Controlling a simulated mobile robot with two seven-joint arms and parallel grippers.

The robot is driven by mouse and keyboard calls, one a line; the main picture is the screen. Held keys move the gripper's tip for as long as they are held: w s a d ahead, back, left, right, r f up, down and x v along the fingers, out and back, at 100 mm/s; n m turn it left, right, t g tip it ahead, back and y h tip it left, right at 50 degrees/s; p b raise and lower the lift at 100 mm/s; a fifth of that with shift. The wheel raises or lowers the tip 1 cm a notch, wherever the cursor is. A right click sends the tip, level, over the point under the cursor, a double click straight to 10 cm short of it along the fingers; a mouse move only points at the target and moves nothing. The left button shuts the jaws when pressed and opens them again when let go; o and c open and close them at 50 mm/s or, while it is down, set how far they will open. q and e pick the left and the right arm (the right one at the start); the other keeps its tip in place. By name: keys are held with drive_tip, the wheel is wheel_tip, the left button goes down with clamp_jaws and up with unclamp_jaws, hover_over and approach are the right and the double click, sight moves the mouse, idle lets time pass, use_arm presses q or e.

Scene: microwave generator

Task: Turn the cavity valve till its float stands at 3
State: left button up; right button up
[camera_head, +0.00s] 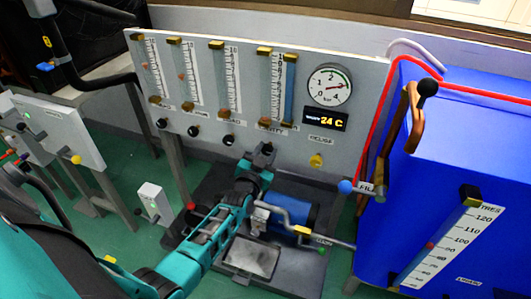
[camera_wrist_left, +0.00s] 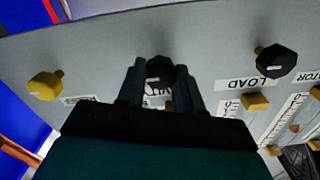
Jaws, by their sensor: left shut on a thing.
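The grey panel (camera_head: 250,140) carries several tube gauges. The cavity gauge (camera_head: 275,85) is the rightmost, next to the round dial; I cannot make out its float or read its level. My left gripper (camera_head: 264,155) reaches up to the panel below this gauge. In the left wrist view its two fingers (camera_wrist_left: 160,85) are shut on the black cavity valve knob (camera_wrist_left: 159,68), one finger on each side. The partly covered label behind the knob shows letters that fit "CAVITY". My right gripper is not in view.
The black load knob (camera_wrist_left: 276,61) and the yellow purge knob (camera_wrist_left: 44,86) flank the held knob. A round pressure dial (camera_head: 329,85) and a "24 C" display (camera_head: 326,120) are to the right. A blue tank (camera_head: 450,130) with a handle stands at right.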

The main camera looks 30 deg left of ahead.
use_arm(q)
drive_tip(key=n, duration=0.3)
drive_tip(key=shift+n, duration=2.5)
drive_tip(key=o, duration=1)
drive_tip(key=shift+o, duration=0.2)
drive_tip(key=shift+s, duration=0.1)
drive_tip(key=p+v, duration=0.3)
drive_tip(key=v, duration=0.9)
drive_tip(key=shift+s+p, duration=0.35)
drive_tip(key=shift+p, duration=0.05)
